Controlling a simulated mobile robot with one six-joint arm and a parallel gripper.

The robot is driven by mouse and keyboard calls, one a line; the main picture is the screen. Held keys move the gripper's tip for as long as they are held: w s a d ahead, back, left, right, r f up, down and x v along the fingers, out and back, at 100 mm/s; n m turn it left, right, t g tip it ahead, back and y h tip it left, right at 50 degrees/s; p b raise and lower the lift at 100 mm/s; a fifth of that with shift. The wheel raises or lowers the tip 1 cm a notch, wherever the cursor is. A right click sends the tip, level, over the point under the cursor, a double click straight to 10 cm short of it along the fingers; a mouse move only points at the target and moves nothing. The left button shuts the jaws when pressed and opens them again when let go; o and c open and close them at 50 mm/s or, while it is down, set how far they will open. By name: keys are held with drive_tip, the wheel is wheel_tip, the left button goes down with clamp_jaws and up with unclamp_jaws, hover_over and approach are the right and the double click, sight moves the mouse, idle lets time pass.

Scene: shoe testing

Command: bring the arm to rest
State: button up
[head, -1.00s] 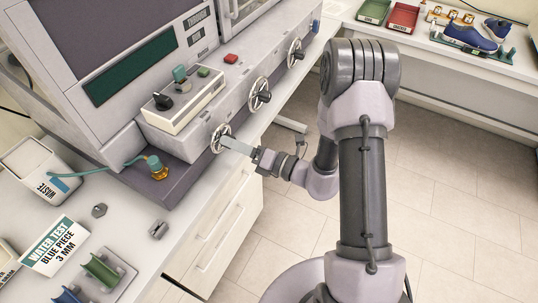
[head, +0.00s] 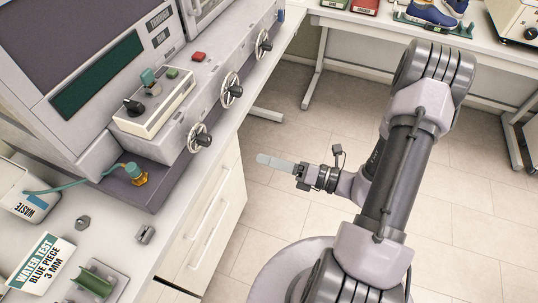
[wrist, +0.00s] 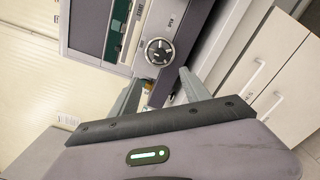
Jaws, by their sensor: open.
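My gripper (head: 277,163) is held out over the floor, to the right of the bench front, in the head view. Its fingers point left toward the machine and hold nothing. In the wrist view my gripper (wrist: 158,93) shows two grey fingers spread apart with a gap between them. The nearest handwheel (head: 199,138) on the machine front is apart from the fingertips. It appears that a handwheel (wrist: 159,52) also shows beyond the fingers in the wrist view; I cannot tell which one. My arm reaches down from the upper right and is bent.
The grey machine (head: 165,60) carries several handwheels and a control box (head: 155,103). White drawers (head: 215,215) stand below the bench. A back table (head: 380,22) holds trays and a blue shoe (head: 437,12). The tiled floor (head: 290,120) between them is clear.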

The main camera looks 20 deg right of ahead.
drive_tip(key=s+a+r+n+g+h+b, duration=0.1)
drive_tip(key=s+a+r+n+g+b, duration=0.15)
drive_tip(key=s+a+n+g, duration=0.55)
drive_tip(key=s+a+r+n+g+h+b, duration=0.1)
drive_tip(key=a+r+n+g, duration=0.3)
drive_tip(key=n, duration=0.8)
drive_tip(key=s+d+r+n+t+h+b, duration=0.3)
drive_tip(key=n+h, duration=0.6)
drive_tip(key=n, duration=0.4)
wheel_tip(320, 180, up, 3)
drive_tip(key=shift+s+d+f+n+t, duration=0.15)
drive_tip(key=shift+d+n+t, duration=0.15)
drive_tip(key=shift+d+t, duration=0.65)
drive_tip(key=shift+a, duration=0.2)
